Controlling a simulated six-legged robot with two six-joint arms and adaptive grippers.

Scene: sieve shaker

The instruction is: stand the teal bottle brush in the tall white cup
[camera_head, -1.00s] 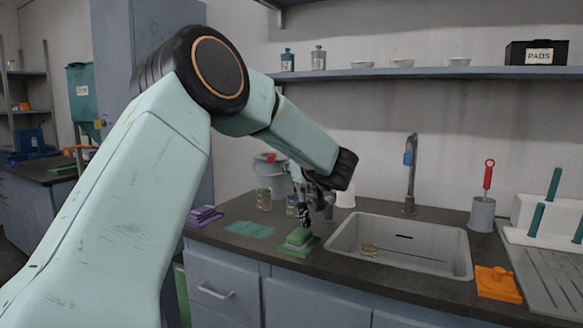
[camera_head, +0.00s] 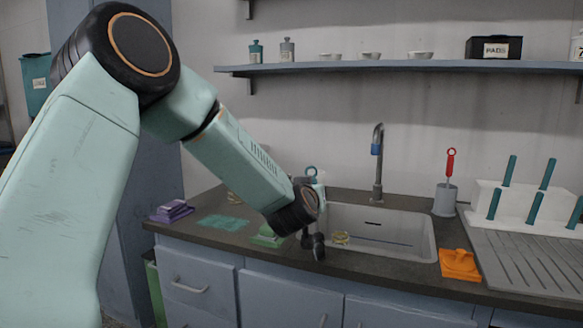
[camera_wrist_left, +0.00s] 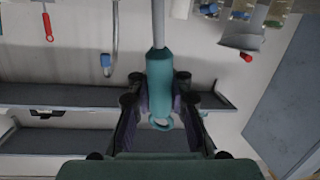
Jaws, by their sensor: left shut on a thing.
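The teal bottle brush (camera_wrist_left: 159,90) is in my left gripper (camera_wrist_left: 157,84), which is shut around its handle in the left wrist view. The handle's loop is up and its pale shaft points down, as that view is upside down. In the head view the loop (camera_head: 311,171) shows just above my wrist, near the sink's left end. A white piece at the wrist view's edge looks like the tall white cup (camera_wrist_left: 180,8). In the head view my wrist mostly hides that area. The brush's bristle end is out of sight. My right gripper is not in view.
The sink (camera_head: 385,235) with its faucet (camera_head: 378,165) lies right of the wrist. A green sponge (camera_head: 268,237), teal cloth (camera_head: 224,222) and purple cloths (camera_head: 172,211) lie left. An orange cloth (camera_head: 460,265), grey holder (camera_head: 444,200) and drying rack (camera_head: 530,212) are at right.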

